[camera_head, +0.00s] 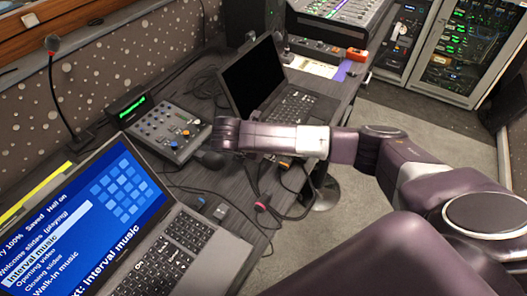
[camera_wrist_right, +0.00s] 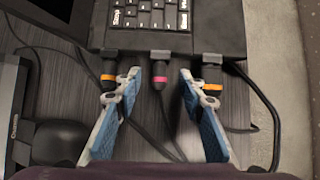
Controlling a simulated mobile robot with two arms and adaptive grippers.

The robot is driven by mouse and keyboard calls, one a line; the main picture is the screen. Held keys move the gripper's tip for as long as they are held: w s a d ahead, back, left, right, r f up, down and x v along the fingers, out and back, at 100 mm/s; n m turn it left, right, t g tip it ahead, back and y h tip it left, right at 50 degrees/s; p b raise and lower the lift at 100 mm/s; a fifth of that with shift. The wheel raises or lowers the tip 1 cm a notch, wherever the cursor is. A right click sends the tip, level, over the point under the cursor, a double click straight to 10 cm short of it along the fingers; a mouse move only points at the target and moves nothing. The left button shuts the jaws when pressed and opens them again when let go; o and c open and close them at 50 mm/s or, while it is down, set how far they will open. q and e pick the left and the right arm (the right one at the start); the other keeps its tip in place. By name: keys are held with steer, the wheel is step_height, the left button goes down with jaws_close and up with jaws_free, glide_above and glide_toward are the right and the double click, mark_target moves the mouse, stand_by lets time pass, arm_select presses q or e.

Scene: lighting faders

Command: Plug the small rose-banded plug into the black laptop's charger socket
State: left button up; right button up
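The black laptop (camera_head: 251,77) stands open at the back of the desk; its keyboard edge (camera_wrist_right: 205,42) crosses the top of the right wrist view. Along that edge sit dark connectors. In the head view my right arm hides the fingers and the laptop's near edge. My left gripper is not in view.
Orange-banded plugs (camera_wrist_right: 107,77) (camera_wrist_right: 212,87) flank the rose one, close to my fingers. Another pink-banded plug (camera_head: 261,206) lies near the desk edge among cables. A mouse (camera_wrist_right: 62,142), a small mixer (camera_head: 168,132) and a grey laptop (camera_head: 185,240) stand left.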

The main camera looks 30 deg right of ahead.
steer(key=v, duration=1.1)
steer(key=shift+r, duration=0.3)
steer(key=shift+s+a, duration=0.1)
steer(key=shift+a, duration=0.05)
